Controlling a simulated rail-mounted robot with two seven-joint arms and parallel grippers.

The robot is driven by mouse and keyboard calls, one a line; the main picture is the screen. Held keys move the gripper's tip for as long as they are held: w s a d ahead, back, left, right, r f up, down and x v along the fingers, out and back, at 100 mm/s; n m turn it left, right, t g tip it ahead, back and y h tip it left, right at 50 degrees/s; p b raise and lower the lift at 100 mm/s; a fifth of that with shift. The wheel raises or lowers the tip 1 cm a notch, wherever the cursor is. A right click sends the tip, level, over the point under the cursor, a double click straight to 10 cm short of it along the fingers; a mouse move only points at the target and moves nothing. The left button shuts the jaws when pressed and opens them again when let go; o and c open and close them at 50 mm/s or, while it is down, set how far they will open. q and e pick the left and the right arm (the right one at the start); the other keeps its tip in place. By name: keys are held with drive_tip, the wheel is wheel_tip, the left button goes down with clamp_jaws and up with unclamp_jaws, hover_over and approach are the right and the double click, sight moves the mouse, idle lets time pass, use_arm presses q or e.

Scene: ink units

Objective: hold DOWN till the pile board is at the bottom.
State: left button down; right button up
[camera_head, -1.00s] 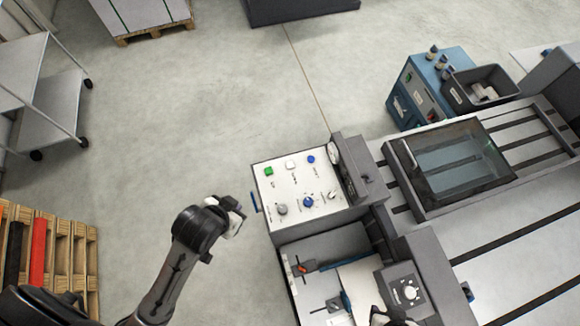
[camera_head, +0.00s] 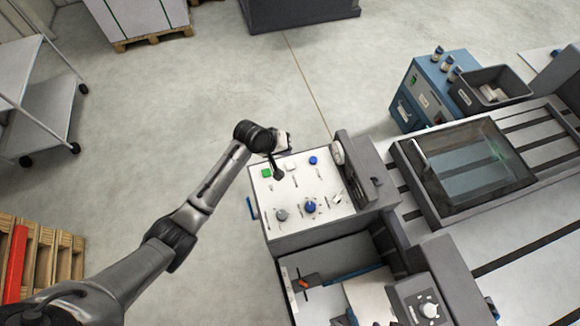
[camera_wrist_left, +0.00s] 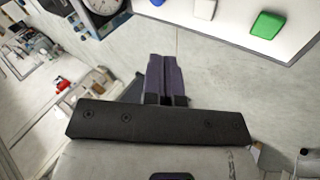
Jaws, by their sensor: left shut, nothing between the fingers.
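The control panel (camera_head: 325,185) has a white face with a green button (camera_head: 266,173), a white button (camera_head: 291,166) and a blue button (camera_head: 313,160) along its upper row. Knobs sit below. Their labels are too small to read, so I cannot tell which one is DOWN. My left gripper (camera_head: 279,175) is shut and empty, overlapping the panel between the green and white buttons. In the left wrist view its closed fingers (camera_wrist_left: 168,78) stand apart from the green button (camera_wrist_left: 268,24) and white button (camera_wrist_left: 204,9). I cannot identify the pile board. My right gripper is out of view.
An open bay (camera_head: 335,285) lies below the panel, with a grey box and knob (camera_head: 428,308) at its right. A glass-covered frame (camera_head: 465,160) and a blue cabinet (camera_head: 428,95) stand at the right.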

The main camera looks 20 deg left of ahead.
use_arm(q)
drive_tip(key=shift+w+d+f+n+t+h, duration=0.2)
drive_tip(key=shift+w+f+n+h, duration=0.15)
drive_tip(key=shift+n, duration=1.8)
drive_tip(key=shift+w+d+f+n+t+h, duration=0.2)
drive_tip(key=shift+w+f+n+h, duration=0.1)
drive_tip(key=shift+n, duration=1.8)
drive_tip(key=shift+w+d+f+n+t+h, duration=0.15)
drive_tip(key=shift+w+f+n+t+h, duration=0.15)
drive_tip(key=shift+n, duration=1.85)
drive_tip(key=b, duration=0.9)
hover_over(290, 167)
wheel_tip(290, 167, down, 7)
drive_tip(key=shift+r, duration=0.15)
drive_tip(key=shift+f, duration=0.95)
